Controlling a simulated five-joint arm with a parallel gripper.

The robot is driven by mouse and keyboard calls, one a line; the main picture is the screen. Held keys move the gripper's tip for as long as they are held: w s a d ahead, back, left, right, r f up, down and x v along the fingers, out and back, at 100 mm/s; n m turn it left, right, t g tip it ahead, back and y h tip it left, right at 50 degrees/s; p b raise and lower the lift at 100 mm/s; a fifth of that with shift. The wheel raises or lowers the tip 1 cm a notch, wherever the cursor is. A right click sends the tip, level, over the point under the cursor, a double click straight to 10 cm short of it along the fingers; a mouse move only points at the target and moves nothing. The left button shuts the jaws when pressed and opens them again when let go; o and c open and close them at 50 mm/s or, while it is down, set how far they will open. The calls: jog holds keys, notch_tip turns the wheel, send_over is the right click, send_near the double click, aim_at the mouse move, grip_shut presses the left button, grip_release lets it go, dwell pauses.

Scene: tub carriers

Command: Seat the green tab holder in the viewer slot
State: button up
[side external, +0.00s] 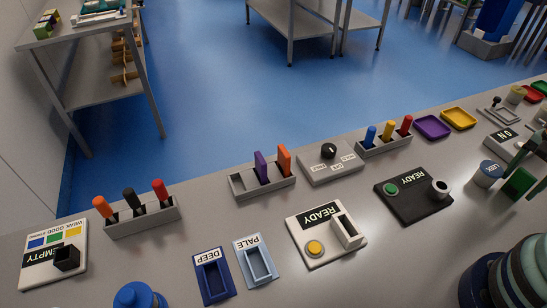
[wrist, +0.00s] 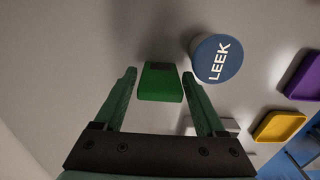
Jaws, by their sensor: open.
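The green tab holder (wrist: 160,84) is a green block with a dark patch on its far end in the wrist view. It also shows at the right edge of the side view (side external: 519,182), standing on the bench. My gripper (wrist: 159,75) is open around it, one finger on each side, with visible gaps and no clear contact. In the side view my gripper (side external: 530,166) is partly cut off by the frame. A white panel labelled READY (side external: 312,214) has a yellow button and an upright rectangular slot (side external: 347,231); I cannot tell for sure that this is the viewer.
A blue-lidded tub marked LEEK (wrist: 219,60) stands close beside the holder. A black READY panel (side external: 412,204), a grey knob panel (side external: 331,171), racks of coloured tabs (side external: 262,184), purple (side external: 432,127) and yellow (side external: 459,118) trays lie across the bench.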

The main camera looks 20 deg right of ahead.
jog(key=shift+f, duration=0.5)
grip_shut()
jog(key=shift+r, duration=0.1)
